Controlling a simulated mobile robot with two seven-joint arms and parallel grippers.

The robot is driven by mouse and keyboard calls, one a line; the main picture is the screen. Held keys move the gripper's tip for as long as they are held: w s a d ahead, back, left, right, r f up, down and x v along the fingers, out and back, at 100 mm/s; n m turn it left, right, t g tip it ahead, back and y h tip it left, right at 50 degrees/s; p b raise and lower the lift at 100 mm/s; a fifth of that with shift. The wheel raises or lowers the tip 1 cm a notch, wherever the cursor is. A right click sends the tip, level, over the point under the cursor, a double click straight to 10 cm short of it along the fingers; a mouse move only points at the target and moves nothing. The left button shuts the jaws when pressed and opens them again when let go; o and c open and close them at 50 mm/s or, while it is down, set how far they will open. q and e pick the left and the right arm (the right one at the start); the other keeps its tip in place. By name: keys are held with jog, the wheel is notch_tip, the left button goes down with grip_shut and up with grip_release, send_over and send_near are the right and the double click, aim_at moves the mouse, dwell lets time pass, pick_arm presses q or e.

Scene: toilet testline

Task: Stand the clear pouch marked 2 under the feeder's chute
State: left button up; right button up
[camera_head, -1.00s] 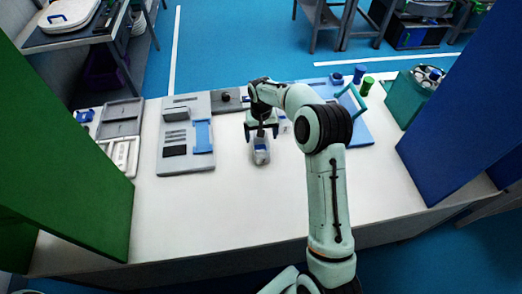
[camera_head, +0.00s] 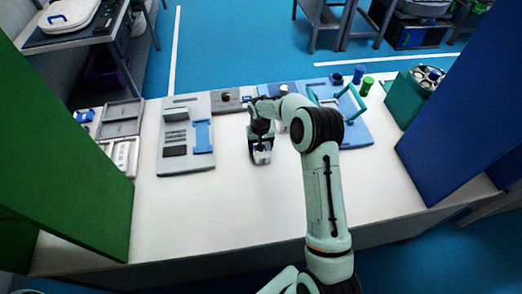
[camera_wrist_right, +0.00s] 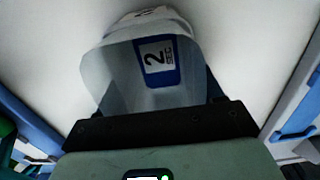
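The clear pouch (camera_head: 262,158) is at the middle of the white table, below my right gripper. In the right wrist view the pouch (camera_wrist_right: 115,72) shows its blue-framed label with a 2, close to the palm. My right gripper (camera_head: 261,150) points down, with dark fingers along both sides of the pouch. I cannot tell whether they press on it or stand open around it. My arm hides part of the table behind it. No chute can be clearly made out, so I cannot tell which fixture is the feeder. My left gripper is not in view.
A grey fixture (camera_head: 176,150) with a blue part stands left of the pouch. A grey block with a dark knob (camera_head: 228,96) is behind. A blue board (camera_head: 357,132) and a teal bin (camera_head: 403,98) are at right. The front of the table (camera_head: 220,215) is clear.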

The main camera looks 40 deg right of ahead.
jog(key=shift+c, duration=0.5)
jog(key=shift+r, duration=0.55)
notch_tip(320, 180, up, 19)
jog(key=p, duration=0.2)
jog(key=s+a+f+n, duration=0.1)
jog(key=a+f+n, duration=0.1)
jog(key=a+f, duration=0.3)
jog(key=s+a+f+n, duration=0.1)
jog(key=a+f+n, duration=0.1)
jog(key=a+f, duration=0.3)
jog(key=s+a+f+n, duration=0.1)
jog(key=a+f, duration=0.3)
jog(key=a, duration=0.6)
jog(key=shift+s+a+f+n, duration=0.15)
jog(key=shift+a+f+n, duration=0.05)
jog(key=shift+f+n, duration=0.2)
jog(key=shift+a+f, duration=0.1)
jog(key=shift+a, duration=0.05)
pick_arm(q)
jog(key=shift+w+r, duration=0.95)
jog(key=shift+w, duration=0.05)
